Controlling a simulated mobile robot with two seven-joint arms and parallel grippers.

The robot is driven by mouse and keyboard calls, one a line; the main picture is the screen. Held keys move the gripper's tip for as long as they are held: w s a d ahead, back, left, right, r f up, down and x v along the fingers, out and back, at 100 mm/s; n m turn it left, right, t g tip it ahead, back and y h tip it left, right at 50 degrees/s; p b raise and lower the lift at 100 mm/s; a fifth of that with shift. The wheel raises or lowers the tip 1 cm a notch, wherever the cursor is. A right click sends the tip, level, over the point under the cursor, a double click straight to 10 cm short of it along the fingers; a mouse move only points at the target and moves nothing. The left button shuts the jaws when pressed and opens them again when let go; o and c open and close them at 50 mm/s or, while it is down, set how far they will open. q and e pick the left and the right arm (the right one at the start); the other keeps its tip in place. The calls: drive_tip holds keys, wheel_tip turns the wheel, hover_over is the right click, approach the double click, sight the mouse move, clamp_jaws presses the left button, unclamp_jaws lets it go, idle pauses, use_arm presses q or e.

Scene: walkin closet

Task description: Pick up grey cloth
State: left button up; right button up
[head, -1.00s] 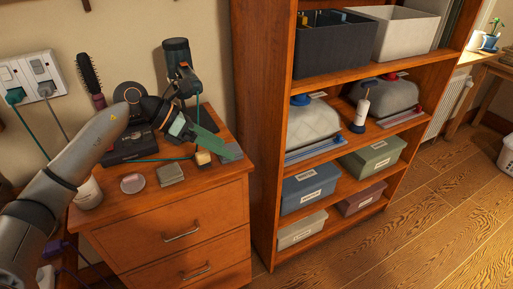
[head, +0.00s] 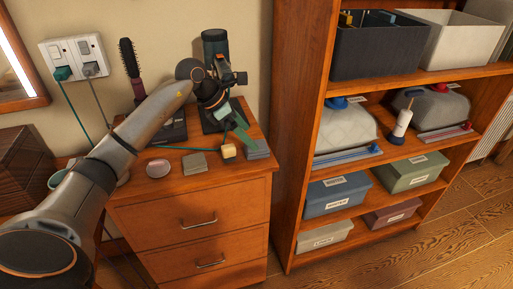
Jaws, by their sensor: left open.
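Two small grey folded-looking pieces lie on top of the wooden dresser (head: 192,187). One is a flat grey square (head: 195,163) near the front middle, and the other is a blue-grey stack (head: 257,149) at the right edge. I cannot tell for sure which is the grey cloth. My left arm reaches in from the left over the dresser. My left gripper (head: 240,128) is open, pointing down and right, above and just behind the blue-grey stack. It appears empty; its dark body blends with dark items behind it. My right gripper is not in view.
A round pinkish tin (head: 158,168) is left of the grey square. A hairbrush (head: 131,68) and a dark cylinder (head: 214,48) stand behind. A tall wooden shelf (head: 300,130) rises close on the right.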

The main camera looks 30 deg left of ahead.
use_arm(q)
drive_tip(key=x, duration=0.5)
drive_tip(key=shift+s+a+f, duration=0.1)
drive_tip(key=shift+a, duration=0.15)
drive_tip(key=c, duration=1.3)
